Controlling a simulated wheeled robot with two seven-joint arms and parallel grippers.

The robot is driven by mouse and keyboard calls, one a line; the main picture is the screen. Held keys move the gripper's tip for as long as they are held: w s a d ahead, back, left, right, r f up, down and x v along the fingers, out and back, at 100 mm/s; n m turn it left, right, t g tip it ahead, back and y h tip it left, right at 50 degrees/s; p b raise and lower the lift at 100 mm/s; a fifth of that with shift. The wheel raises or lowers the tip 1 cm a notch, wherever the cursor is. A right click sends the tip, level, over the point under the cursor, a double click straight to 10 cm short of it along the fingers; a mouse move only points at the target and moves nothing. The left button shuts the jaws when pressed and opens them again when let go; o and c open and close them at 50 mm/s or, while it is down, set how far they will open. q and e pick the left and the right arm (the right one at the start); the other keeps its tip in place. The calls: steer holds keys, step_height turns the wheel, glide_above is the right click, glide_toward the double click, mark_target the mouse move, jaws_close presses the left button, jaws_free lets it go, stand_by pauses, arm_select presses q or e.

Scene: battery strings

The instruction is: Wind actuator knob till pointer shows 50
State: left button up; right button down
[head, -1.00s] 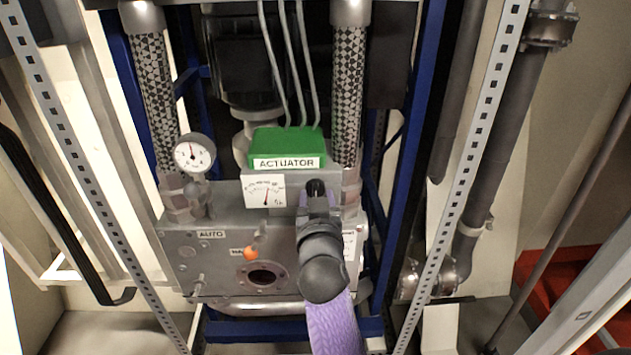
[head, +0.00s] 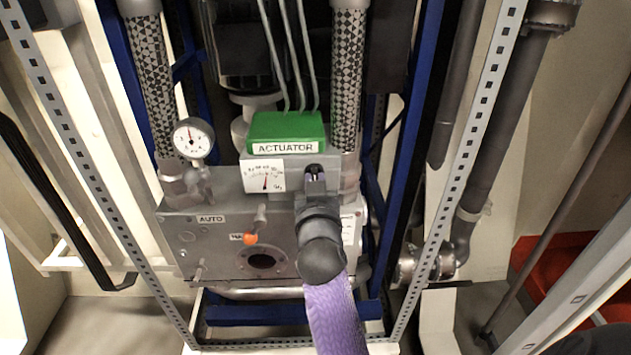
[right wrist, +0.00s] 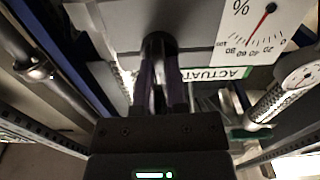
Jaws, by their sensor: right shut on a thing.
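The actuator (head: 290,128) is a green-topped grey housing on the valve block. Its white dial (head: 263,176) faces me, and the thin pointer stands nearly upright near mid-scale. The right wrist view shows the dial (right wrist: 258,28) rotated, with a percent sign and a red needle near the middle marks; I cannot read an exact value. My right gripper (head: 314,180) is at the housing front, right of the dial. Its fingers are shut on the dark actuator knob (right wrist: 158,48), mostly hidden between them. My left gripper is out of view.
A round gauge (head: 193,138) stands left of the actuator. An orange-tipped lever (head: 251,239) sits below the dial on the grey valve block (head: 215,255). Perforated metal uprights (head: 466,150) flank the unit on both sides.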

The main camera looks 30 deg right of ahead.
arm_select(q)
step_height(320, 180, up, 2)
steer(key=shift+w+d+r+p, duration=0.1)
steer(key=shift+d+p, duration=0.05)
steer(key=shift+p, duration=0.9)
arm_select(e)
steer(key=n, duration=0.6)
steer(key=shift+a+n, duration=0.1)
steer(key=shift+n, duration=0.2)
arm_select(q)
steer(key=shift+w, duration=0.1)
arm_select(e)
steer(key=shift+f, duration=0.1)
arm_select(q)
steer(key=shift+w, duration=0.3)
arm_select(e)
steer(key=c, duration=0.7)
jaws_free()
steer(key=shift+o, duration=0.2)
